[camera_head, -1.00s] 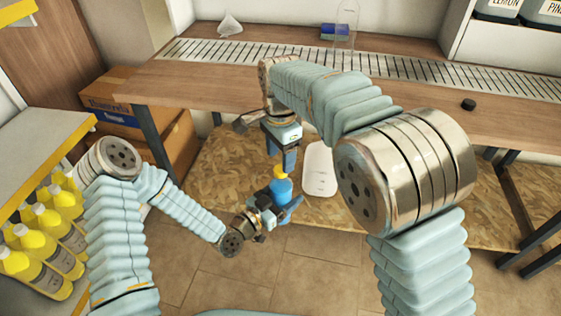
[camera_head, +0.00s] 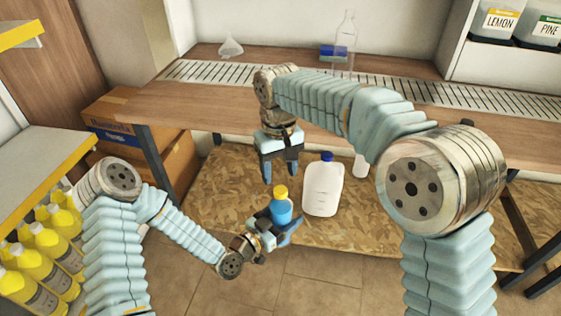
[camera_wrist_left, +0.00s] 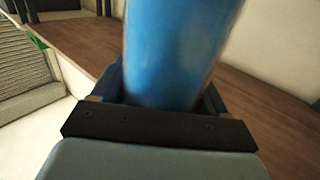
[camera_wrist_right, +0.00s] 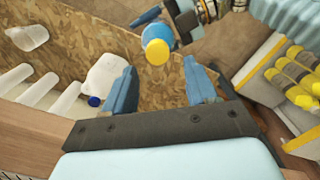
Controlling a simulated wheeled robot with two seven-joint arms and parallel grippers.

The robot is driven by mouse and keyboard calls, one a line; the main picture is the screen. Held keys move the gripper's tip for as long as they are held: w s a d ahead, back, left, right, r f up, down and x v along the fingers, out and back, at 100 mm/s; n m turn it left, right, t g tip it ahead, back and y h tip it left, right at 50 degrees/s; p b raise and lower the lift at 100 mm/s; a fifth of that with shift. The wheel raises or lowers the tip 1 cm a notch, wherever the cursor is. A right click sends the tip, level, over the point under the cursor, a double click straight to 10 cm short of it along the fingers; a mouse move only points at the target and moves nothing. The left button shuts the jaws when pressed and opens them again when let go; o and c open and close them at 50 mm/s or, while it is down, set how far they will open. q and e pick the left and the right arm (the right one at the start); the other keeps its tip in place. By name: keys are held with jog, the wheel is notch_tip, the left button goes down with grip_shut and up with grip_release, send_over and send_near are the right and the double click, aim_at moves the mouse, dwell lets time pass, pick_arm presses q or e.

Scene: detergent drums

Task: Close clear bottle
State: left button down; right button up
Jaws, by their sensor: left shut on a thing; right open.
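My left gripper (camera_head: 283,222) is shut on a blue bottle (camera_head: 282,208) and holds it upright with a yellow cap (camera_head: 281,191) on its mouth. The blue side fills the middle of the left wrist view (camera_wrist_left: 175,50). The right wrist view shows the yellow cap (camera_wrist_right: 157,51) from above. My right gripper (camera_head: 280,179) is open and empty, pointing down above the bottle and apart from the cap. A tall clear bottle (camera_head: 346,40) stands on the workbench at the back, with no cap visible on it.
A white jug with a blue cap (camera_head: 323,190) stands on the chipboard lower shelf (camera_head: 225,190), right of the held bottle. A clear funnel (camera_head: 230,47) and a blue block (camera_head: 330,52) are on the workbench. Yellow bottles (camera_head: 50,245) line the left rack.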

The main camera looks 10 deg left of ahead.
aim_at(280, 189)
jog(key=n, duration=0.2)
jog(key=r+n, duration=0.1)
jog(key=n, duration=0.3)
jog(key=shift+w+d+r, duration=0.1)
jog(key=shift+w+r, duration=0.05)
jog(key=shift+r, duration=0.25)
jog(key=shift+f, duration=4.05)
grip_shut()
jog(key=shift+o, duration=0.6)
grip_release()
notch_tip(280, 189, up, 12)
